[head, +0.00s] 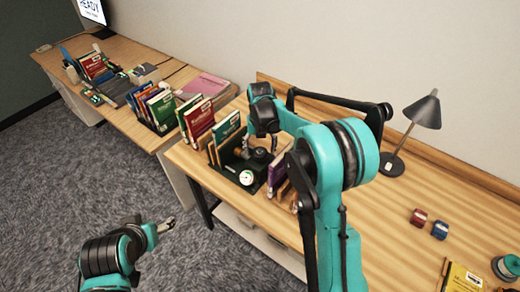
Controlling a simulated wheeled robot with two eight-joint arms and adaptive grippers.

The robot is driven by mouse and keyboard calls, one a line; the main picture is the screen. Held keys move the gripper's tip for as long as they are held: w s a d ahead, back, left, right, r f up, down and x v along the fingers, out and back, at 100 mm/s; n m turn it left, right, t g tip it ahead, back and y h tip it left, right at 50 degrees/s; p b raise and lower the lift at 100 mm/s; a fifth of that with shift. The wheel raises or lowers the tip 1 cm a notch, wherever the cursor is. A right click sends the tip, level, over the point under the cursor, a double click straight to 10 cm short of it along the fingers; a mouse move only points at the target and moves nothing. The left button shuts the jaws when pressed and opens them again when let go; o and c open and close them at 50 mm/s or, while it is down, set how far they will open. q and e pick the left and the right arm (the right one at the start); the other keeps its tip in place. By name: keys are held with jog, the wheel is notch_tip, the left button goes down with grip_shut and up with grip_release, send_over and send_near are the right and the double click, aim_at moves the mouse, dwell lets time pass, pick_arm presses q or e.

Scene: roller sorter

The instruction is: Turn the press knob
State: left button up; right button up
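The press (228,172) is a dark green device with a round white gauge (246,178) on its front, standing on the wooden desk among books. Its dark, round knob (260,155) is on top, partly covered by my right gripper. My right gripper (260,146) points down over the knob with its fingers apart, one to each side. I cannot tell whether they touch the knob. My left gripper (166,226) is low at the left, over the carpet and far from the press; its fingers are too small to read.
Upright books (199,120) stand left of the press, and a purple book (277,173) stands close on its right. A black lamp (424,112), red and blue small items (418,217) and a yellow book (462,279) are further right. The desk's middle right is clear.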

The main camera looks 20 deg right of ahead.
aim_at(260, 151)
notch_tip(260, 151, up, 12)
dwell(0.6)
